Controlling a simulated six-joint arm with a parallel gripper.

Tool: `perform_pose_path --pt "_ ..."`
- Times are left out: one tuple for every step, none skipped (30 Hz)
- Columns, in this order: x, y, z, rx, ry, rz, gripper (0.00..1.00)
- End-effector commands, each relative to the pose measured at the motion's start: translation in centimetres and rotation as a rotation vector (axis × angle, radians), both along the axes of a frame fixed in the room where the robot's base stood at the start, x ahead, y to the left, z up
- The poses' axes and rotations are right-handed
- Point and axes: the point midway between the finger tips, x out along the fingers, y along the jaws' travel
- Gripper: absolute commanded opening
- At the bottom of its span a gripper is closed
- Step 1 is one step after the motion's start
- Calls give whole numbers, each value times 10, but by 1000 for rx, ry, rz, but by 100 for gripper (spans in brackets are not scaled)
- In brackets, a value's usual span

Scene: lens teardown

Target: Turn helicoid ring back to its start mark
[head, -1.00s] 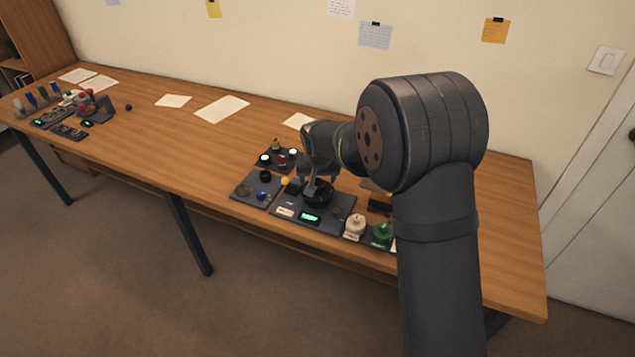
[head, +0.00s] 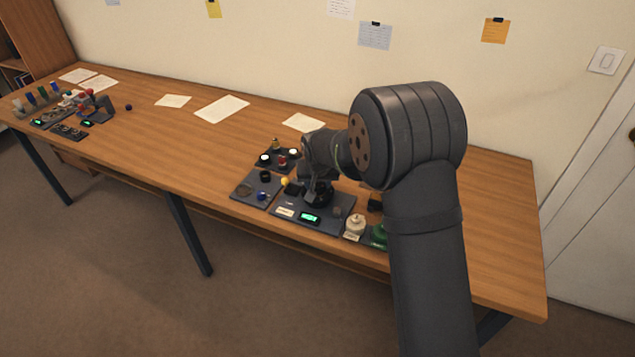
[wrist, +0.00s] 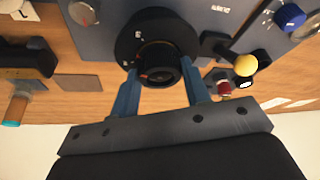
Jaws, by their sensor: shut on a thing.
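A black round lens unit with a wide ring, small white marks and a dark glass centre (wrist: 158,35) stands on a dark base plate (wrist: 215,18); the ring carries a small reddish mark. My gripper (wrist: 161,74) has its two blue fingers on opposite sides of the narrower upper ring and is shut on it. In the head view my gripper (head: 318,186) reaches down onto the lens unit (head: 319,199), which it partly hides. The mark's alignment is too small to read.
A lit green display (head: 309,217) sits on the plate in front of the lens.

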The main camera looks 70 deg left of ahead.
Motion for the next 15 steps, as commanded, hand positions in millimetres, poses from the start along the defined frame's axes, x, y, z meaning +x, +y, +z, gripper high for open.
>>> perform_pose_path --pt "0 0 0 0 0 3 20" --pt "0 0 0 0 1 6 20" --pt "0 0 0 -1 1 11 20" --pt "0 0 0 -1 1 17 20" --pt "0 0 0 -1 0 26 20" --pt "1 0 0 -1 0 39 20" --pt "0 0 0 -1 0 50 20" --pt "0 0 0 -1 1 63 20" --pt "1 0 0 -1 0 83 20" --pt "1 0 0 -1 1 100 20" --pt "1 0 0 -1 1 118 20" --pt "1 0 0 0 1 146 20" --pt "2 -1 0 0 1 167 20" --pt "2 0 0 0 1 190 20" --pt "2 -1 0 0 1 224 20"
